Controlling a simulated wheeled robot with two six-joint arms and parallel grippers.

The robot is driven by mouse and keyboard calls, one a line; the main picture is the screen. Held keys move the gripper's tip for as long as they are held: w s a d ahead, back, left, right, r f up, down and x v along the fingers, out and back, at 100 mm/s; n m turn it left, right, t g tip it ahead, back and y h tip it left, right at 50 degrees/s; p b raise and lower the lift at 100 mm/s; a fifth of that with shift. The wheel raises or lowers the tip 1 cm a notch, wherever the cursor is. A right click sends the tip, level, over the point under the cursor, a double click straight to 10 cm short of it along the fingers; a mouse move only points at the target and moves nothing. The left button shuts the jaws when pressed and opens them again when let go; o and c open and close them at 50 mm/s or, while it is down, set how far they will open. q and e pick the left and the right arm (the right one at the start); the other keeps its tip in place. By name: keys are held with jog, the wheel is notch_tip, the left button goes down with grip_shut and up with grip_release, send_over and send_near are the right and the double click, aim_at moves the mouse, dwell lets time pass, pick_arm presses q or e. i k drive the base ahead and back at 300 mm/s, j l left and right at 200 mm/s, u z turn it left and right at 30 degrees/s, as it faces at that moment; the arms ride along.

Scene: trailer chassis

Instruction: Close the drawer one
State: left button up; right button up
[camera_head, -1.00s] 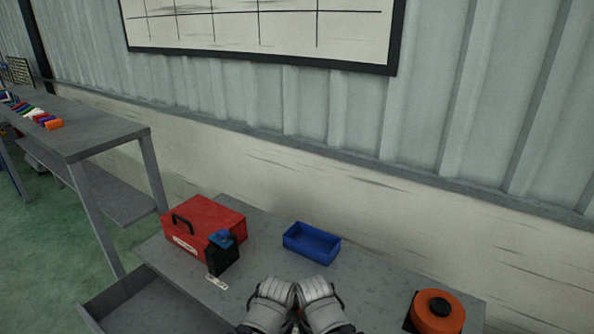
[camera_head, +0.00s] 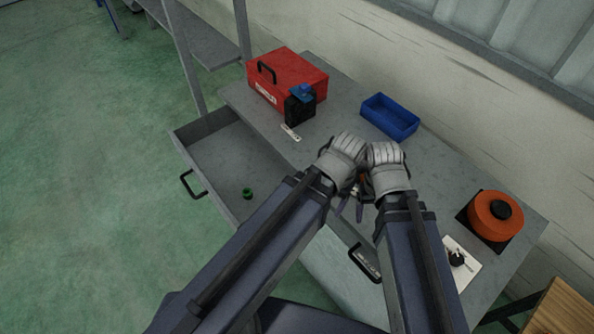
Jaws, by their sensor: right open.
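One drawer (camera_head: 215,165) of the grey workbench is pulled out at the left, with a black handle (camera_head: 193,185) on its front. A small green round part (camera_head: 248,193) lies inside it. My left gripper (camera_head: 344,200) and right gripper (camera_head: 361,198) are close together over the front part of the bench, right of the open drawer. My wrists and arms hide much of both. The right gripper is open, with nothing seen in it. The left fingers are too hidden to judge. Neither gripper is at the open drawer's handle.
A second drawer, shut, has a black handle (camera_head: 364,263). On the bench are a red toolbox (camera_head: 290,78), a black bottle (camera_head: 300,105), a blue tray (camera_head: 390,117) and an orange reel (camera_head: 494,215). Green floor (camera_head: 90,190) is clear at the left.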

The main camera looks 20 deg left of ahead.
aim_at(225, 157)
jog(key=k+u, duration=0.15)
jog(key=u, duration=0.3)
jog(key=k+u, duration=0.1)
jog(key=u, duration=0.35)
jog(key=k+j+u, duration=0.1)
jog(key=u, duration=0.35)
